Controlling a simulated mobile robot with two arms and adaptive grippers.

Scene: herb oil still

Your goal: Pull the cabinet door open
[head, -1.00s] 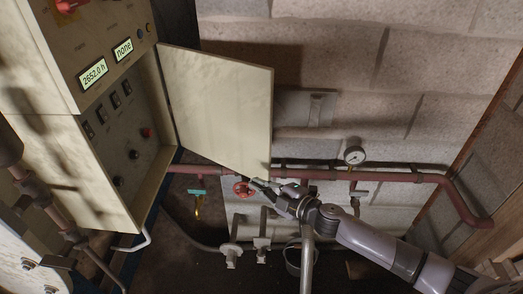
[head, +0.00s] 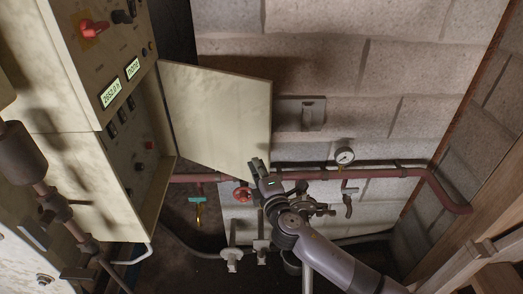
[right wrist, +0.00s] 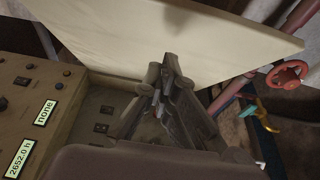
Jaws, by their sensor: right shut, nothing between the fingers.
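The cabinet door (head: 222,115) is a cream panel that stands swung well out from the cabinet (head: 125,165), with the inner panel of switches and knobs showing. My right gripper (head: 256,165) is at the door's lower free edge in the head view, shut and empty. In the right wrist view its fingers (right wrist: 168,75) come together in front of the door (right wrist: 170,35), which fills the top; whether they touch it I cannot tell. My left gripper is not in view.
Red pipes (head: 390,172) with a gauge (head: 344,156) run along the block wall. A red valve wheel (head: 242,194) sits just below the door's lower edge, close to my right gripper. A teal-handled valve (head: 198,200) hangs to its left.

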